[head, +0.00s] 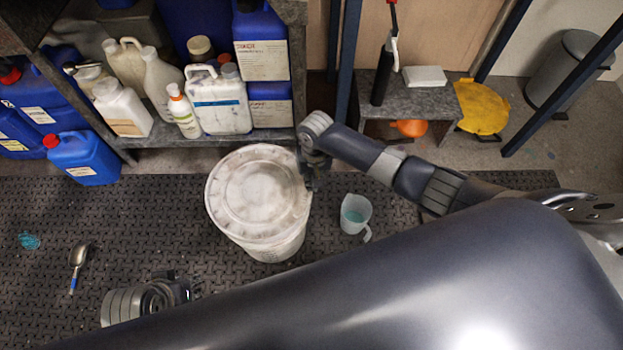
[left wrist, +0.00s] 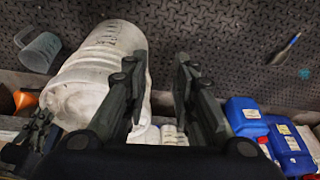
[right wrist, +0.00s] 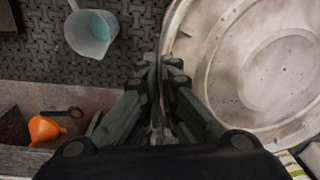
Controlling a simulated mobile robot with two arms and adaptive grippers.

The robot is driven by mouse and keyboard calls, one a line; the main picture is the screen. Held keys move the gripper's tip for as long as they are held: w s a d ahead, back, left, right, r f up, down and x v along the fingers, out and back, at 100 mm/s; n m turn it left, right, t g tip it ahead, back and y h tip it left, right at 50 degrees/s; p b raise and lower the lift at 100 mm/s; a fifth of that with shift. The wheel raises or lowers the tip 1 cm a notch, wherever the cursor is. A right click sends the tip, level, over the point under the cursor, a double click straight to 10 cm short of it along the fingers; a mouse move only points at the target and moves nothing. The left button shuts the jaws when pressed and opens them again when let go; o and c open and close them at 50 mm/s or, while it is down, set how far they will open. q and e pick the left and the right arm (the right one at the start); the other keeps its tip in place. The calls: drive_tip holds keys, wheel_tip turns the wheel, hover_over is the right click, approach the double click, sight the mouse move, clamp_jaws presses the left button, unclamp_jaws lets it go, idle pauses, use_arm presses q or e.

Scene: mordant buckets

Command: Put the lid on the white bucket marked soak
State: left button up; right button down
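The white bucket (head: 275,246) stands on the dark mat in the head view. A pale round lid (head: 252,188) covers its top; I cannot tell whether it is seated all round. The lid fills the right side of the right wrist view (right wrist: 270,75). My right gripper (head: 312,185) is at the lid's right edge, its fingers close together with the rim seemingly between them (right wrist: 162,66). In the left wrist view the bucket (left wrist: 95,75) shows dark lettering, too small to read. My left gripper (left wrist: 159,65) is open and empty, apart from the bucket.
A blue-tinted jug (head: 355,214) stands right of the bucket. A shelf with bottles and blue canisters (head: 83,158) lies behind.

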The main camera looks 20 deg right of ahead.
use_arm(q)
drive_tip(key=shift+f, duration=0.5)
drive_tip(key=shift+w+r, duration=0.1)
drive_tip(key=shift+w, duration=0.05)
idle(0.3)
drive_tip(key=shift+s+p+x, duration=0.25)
drive_tip(key=shift+p+x, duration=0.15)
drive_tip(key=shift+x, duration=0.8)
use_arm(e)
drive_tip(key=shift+a, duration=0.1)
use_arm(q)
drive_tip(key=shift+f, duration=0.25)
drive_tip(key=shift+r, duration=0.15)
use_arm(e)
drive_tip(key=shift+f, duration=0.1)
use_arm(q)
drive_tip(key=shift+s+r, duration=0.3)
drive_tip(key=shift+r, duration=0.2)
use_arm(e)
drive_tip(key=shift+f, duration=0.25)
